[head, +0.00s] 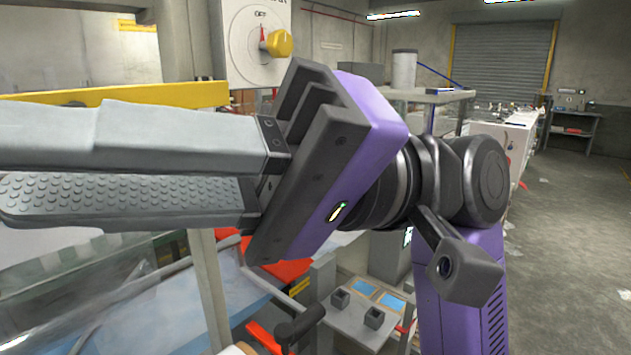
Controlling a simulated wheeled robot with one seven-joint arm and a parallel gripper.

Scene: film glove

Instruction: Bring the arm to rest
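My gripper (20,178) reaches across the picture to the left from its purple and dark grey body (365,135). One grey finger (120,138) lies above the other. The studded inner pad of the lower finger (120,197) shows, with a gap between the two fingers. I see nothing held between them. The upper fingertip runs out at the left edge of the picture.
A panel with a yellow rotary switch (278,43) stands behind my gripper. A yellow rail (150,95) runs at the left. Below is a machine with a glass guard (90,290) and small dark blocks (374,317). Open floor (580,220) lies at the right.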

